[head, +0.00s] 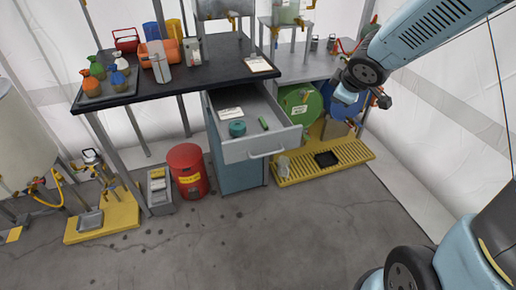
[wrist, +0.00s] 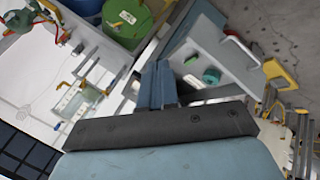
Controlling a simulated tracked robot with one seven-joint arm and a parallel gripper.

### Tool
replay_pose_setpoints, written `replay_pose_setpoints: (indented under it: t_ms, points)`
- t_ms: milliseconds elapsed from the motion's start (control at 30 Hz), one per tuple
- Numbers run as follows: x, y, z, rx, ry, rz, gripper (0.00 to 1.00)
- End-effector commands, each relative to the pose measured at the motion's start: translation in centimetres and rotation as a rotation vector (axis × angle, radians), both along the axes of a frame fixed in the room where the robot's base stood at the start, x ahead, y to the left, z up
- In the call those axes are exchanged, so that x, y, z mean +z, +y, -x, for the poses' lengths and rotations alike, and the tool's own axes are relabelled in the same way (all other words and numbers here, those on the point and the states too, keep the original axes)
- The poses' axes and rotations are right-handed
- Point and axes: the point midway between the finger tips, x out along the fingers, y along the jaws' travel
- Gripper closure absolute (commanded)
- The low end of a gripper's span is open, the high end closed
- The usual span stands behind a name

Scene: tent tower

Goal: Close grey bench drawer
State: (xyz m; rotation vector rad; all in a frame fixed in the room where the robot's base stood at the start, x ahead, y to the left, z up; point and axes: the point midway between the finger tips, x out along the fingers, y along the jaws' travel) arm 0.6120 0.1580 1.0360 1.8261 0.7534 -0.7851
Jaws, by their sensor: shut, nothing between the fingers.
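The grey bench drawer (head: 258,150) is pulled out of the blue-grey cabinet (head: 240,177) under the black worktop. Its handle (head: 267,155) is on the front panel. Inside lie a teal roll (head: 237,128), a small green item (head: 264,123) and a white label or paper (head: 231,113). In the wrist view the open drawer (wrist: 222,58) and its pale handle (wrist: 241,50) appear at upper right. My gripper (wrist: 158,70) is shut and empty, with the drawer beyond and to its right. In the head view my arm's end is right of the drawer, apart from its front; the fingertips are hard to make out.
The black worktop (head: 190,75) carries bottles, an orange bin and other items. A red can (head: 187,170) stands left of the cabinet. Green (head: 300,104) and blue drums and a yellow slatted platform (head: 325,160) are at right. The floor before the drawer is clear.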

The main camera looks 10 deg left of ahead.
Motion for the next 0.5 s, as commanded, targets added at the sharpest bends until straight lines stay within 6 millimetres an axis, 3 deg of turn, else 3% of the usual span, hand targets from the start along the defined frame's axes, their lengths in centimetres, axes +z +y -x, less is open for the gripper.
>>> replay_pose_setpoints:
  t_ms: [33,167,300,500]
  points:
    - [-1.8,1.8,-0.2,0.08,0.014,0.004,1.0]
    - [-5.5,6.5,0.2,0.292,0.037,-0.001,1.0]
    - [-9.2,11.0,1.7,0.506,0.067,-0.029,1.0]
    - [-12.5,15.1,4.3,0.711,0.105,-0.078,1.0]
